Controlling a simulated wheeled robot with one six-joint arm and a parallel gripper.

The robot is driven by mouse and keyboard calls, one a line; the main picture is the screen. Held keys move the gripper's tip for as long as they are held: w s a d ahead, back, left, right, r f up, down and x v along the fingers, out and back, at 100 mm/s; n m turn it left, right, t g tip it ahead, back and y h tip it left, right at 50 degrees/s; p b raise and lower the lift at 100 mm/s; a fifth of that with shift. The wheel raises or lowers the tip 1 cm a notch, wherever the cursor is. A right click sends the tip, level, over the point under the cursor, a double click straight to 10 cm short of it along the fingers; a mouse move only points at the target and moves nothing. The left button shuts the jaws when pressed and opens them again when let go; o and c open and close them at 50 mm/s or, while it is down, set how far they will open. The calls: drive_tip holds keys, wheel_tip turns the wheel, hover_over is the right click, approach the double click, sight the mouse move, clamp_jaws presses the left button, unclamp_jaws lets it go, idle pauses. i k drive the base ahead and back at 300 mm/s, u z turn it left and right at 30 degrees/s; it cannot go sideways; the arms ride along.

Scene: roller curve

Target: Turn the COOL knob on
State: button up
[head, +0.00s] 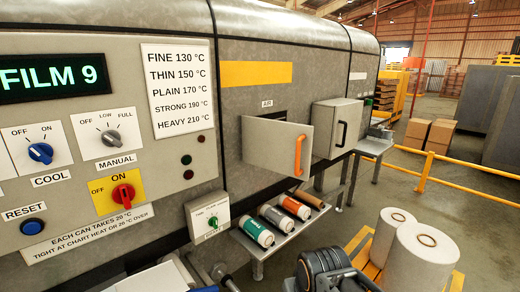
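The COOL knob (41,153) is a blue knob on a white plate at the left of the machine's front panel. OFF is printed at its upper left and ON at its upper right; the COOL label is below it. I cannot tell for sure which word its pale mark points to. A dark, ridged, jointed part at the bottom edge right of centre looks like my gripper (335,270). It is well to the right of the knob and touches nothing on the panel. Its fingertips cannot be made out.
A blue RESET button (32,227) is below. An open flap (276,147) juts out with an orange handle. White rolls (422,257) stand on a pallet at right.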

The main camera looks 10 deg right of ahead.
sight(43, 153)
drive_tip(key=u, duration=1.45)
drive_tip(key=k, duration=1.25)
drive_tip(key=u, duration=0.9)
drive_tip(key=i, duration=1.5)
drive_tip(key=z, duration=0.45)
